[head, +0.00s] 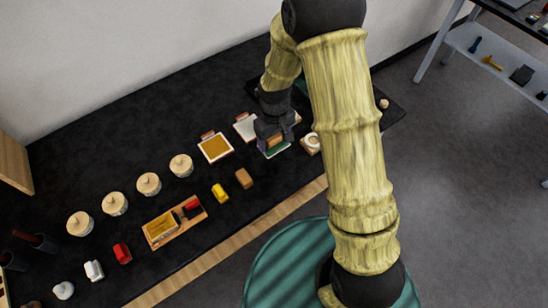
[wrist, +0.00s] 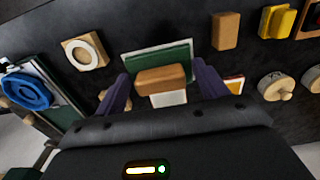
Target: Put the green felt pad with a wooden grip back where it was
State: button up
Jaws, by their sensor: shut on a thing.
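The green felt pad (wrist: 172,56) lies behind its brown wooden grip (wrist: 166,79) in the wrist view, with the grip between my purple fingers. My gripper (wrist: 163,88) is shut on that grip. In the head view my gripper (head: 272,137) is over the back right part of the black table, and the pad's green edge (head: 277,151) shows just below it. A pale edge borders the pad. I cannot tell whether the pad touches the table.
A wooden square with a white ring (head: 312,142) is close on the right. A gold panel (head: 215,148) and a white panel (head: 245,127) are on the left. A brown block (head: 244,178), a yellow block (head: 219,193) and several lidded pots (head: 149,183) stand further left on the black table (head: 200,228).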

aim_at(275, 144)
jog(key=shift+s+d, duration=0.1)
jog(key=shift+s, duration=0.05)
jog(key=shift+s+f, duration=0.1)
jog(key=shift+f, duration=0.05)
notch_tip(275, 144, down, 5)
jog(key=shift+r+p, duration=0.15)
jog(key=shift+p, duration=0.55)
jog(key=shift+f, duration=0.4)
jog(key=shift+f+p, duration=0.65)
jog(key=shift+f, duration=1.45)
jog(key=shift+f, duration=0.1)
jog(key=o, duration=0.9)
